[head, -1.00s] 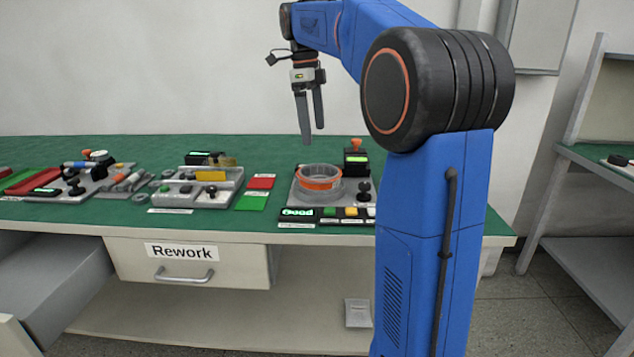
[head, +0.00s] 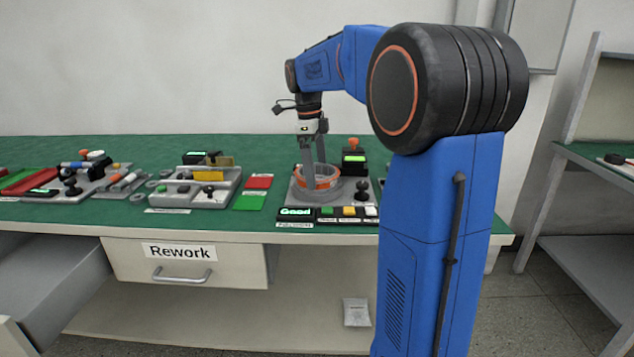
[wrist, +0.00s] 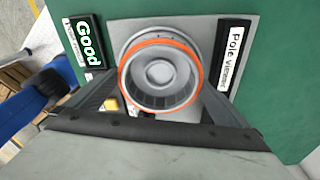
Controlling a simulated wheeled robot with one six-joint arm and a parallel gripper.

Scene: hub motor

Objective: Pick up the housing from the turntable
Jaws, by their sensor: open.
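The housing (head: 323,183) is a grey ring-shaped part with an orange band. It sits on the turntable of the grey station (head: 298,196) on the green bench. In the wrist view the housing (wrist: 160,75) shows from above as a round cup with an orange rim and a grey hub inside. My gripper (head: 314,184) points down over the housing, with its fingers apart and its tips at about the height of the orange band. The head view does not show clearly whether the tips touch it. The turntable is mostly hidden under the housing.
A "Good" display (head: 296,211) and several buttons (head: 348,211) line the station's front. A black knob (head: 361,188) and a device with an orange top (head: 353,158) stand close right of the housing. Red and green pads (head: 250,201) and a parts tray (head: 196,188) lie to the left.

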